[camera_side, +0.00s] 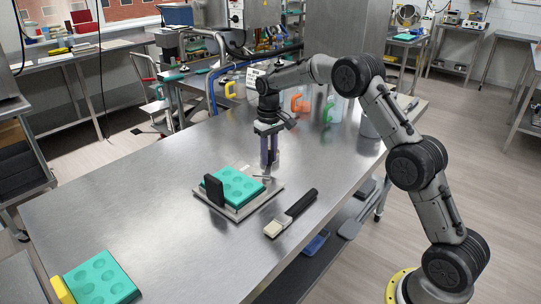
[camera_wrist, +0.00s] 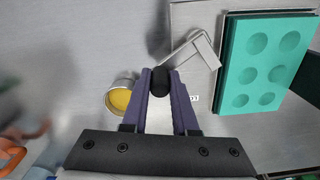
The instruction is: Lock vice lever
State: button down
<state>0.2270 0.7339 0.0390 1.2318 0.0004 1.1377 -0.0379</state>
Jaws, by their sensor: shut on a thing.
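The vice (camera_side: 229,211) is a light grey plate on the steel table in the side view. A green mould with round cavities (camera_side: 234,187) sits in it against a black upright jaw (camera_side: 214,190). In the wrist view the mould (camera_wrist: 262,62) is at the upper right, beside a grey metal bracket (camera_wrist: 196,15). The vice lever (camera_wrist: 190,50) is a bent metal bar with a black knob (camera_wrist: 160,79). My gripper (camera_wrist: 160,80) is shut on this knob, with purple fingers on both sides. In the side view my gripper (camera_side: 269,165) points down beside the vice; the knob is hidden.
A flat brush with a black handle (camera_side: 299,203) lies right of the vice. Another green mould (camera_side: 101,278) is at the front left. A cup with yellow contents (camera_wrist: 119,98) stands beside my fingers. Jugs (camera_side: 300,99) stand behind my gripper. The table's left half is mostly clear.

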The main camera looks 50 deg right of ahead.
jog(key=n, duration=0.1)
jog(key=w+a+n, duration=0.1)
jog(key=n, duration=0.1)
jog(key=w+a+n, duration=0.1)
jog(key=n, duration=0.1)
jog(key=shift+r, duration=0.1)
jog(key=n, duration=0.1)
jog(key=a+n, duration=0.1)
jog(key=shift+w+a+n, duration=0.1)
jog(key=shift+w+n, duration=0.15)
jog(key=shift+n, duration=0.05)
jog(key=shift+w+a+n, duration=0.1)
jog(key=shift+a+n, duration=0.4)
jog(key=shift+n, duration=0.4)
jog(key=shift+w+a+n, duration=0.1)
jog(key=shift+a+n, duration=0.4)
jog(key=shift+n, duration=0.4)
jog(key=c, duration=0.7)
grip_release()
jog(key=shift+s, duration=0.1)
notch_tip(320, 180, up, 14)
jog(key=shift+f, duration=0.1)
